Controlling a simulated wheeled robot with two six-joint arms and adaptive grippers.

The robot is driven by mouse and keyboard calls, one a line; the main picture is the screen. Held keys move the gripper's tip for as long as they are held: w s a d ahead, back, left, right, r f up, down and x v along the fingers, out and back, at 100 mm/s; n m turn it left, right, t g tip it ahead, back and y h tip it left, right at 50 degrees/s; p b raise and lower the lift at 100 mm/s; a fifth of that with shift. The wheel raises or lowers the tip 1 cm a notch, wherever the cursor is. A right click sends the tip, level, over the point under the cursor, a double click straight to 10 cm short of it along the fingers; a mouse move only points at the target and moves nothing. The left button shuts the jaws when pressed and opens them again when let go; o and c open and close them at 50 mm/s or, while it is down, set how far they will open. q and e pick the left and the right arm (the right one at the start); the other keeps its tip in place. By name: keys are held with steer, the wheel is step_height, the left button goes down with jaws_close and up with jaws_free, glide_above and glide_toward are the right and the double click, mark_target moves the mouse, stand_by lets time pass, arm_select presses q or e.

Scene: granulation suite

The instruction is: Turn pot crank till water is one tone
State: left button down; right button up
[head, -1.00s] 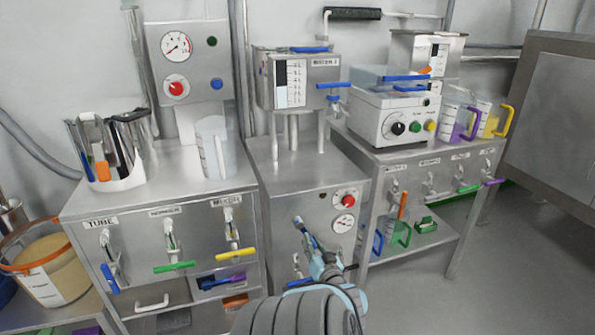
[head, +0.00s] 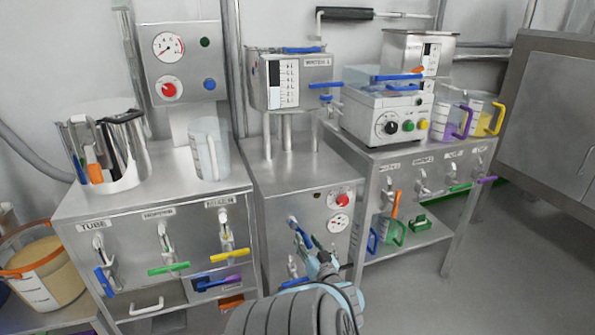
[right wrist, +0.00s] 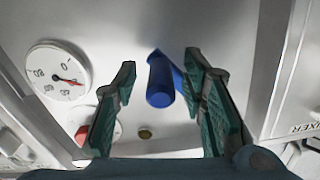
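A blue handle (right wrist: 160,82) projects from the front of the middle steel cabinet (head: 285,180). In the right wrist view it stands between my right gripper's two fingers (right wrist: 155,95), with gaps at both sides. The gripper is open and not closed on it. In the head view my right gripper (head: 308,243) is at the cabinet front, partly covering the handle and its mount (head: 293,221). A steel pot with a level scale (head: 318,78) stands above this cabinet; its contents are not visible. My left gripper is not in view.
A red knob (head: 342,200) and a gauge (head: 339,223) sit beside the handle. Another blue-handled valve (head: 294,281) is below. The left cabinet (head: 140,200) carries coloured handles and a jug (head: 209,150). Grey floor (head: 500,270) is clear at the right.

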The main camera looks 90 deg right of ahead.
steer(key=shift+v, duration=3.8)
